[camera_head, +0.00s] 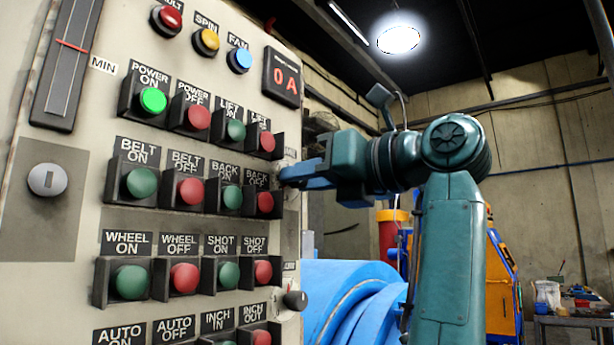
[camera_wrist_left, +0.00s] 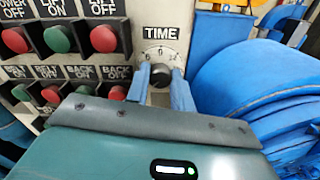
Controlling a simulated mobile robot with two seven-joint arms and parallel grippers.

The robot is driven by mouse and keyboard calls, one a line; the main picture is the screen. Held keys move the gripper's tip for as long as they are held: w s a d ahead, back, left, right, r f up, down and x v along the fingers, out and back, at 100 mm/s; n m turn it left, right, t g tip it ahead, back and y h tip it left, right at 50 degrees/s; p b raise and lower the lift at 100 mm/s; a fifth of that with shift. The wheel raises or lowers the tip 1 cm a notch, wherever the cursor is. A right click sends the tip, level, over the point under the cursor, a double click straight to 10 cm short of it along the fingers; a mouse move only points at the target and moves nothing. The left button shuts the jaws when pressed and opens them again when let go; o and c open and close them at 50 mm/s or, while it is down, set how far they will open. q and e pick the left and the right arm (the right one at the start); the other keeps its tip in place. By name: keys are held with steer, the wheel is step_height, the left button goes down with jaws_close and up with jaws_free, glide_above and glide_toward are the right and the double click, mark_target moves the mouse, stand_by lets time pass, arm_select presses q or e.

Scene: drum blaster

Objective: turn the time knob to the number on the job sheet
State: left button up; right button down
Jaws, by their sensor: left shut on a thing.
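The time knob (camera_wrist_left: 160,75) is black and sits on a white dial under a label reading TIME (camera_wrist_left: 161,33) in the left wrist view. My left gripper (camera_wrist_left: 162,88) has its blue fingers on either side of the knob and is shut on it. In the head view my left gripper (camera_head: 284,176) meets the panel's right edge, and the knob is hidden there. No job sheet shows. My right gripper is not in view.
The grey panel (camera_head: 65,225) holds rows of green and red buttons close left of the gripper. A red display (camera_head: 283,78) reads 0 A. Another black knob (camera_head: 295,300) sits lower on the panel's right edge. Large blue machinery (camera_head: 350,290) stands behind, at right.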

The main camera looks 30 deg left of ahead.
arm_select(q)
steer(key=shift+m+p, duration=1.75)
steer(key=shift+m, duration=6.85)
steer(key=o, duration=1)
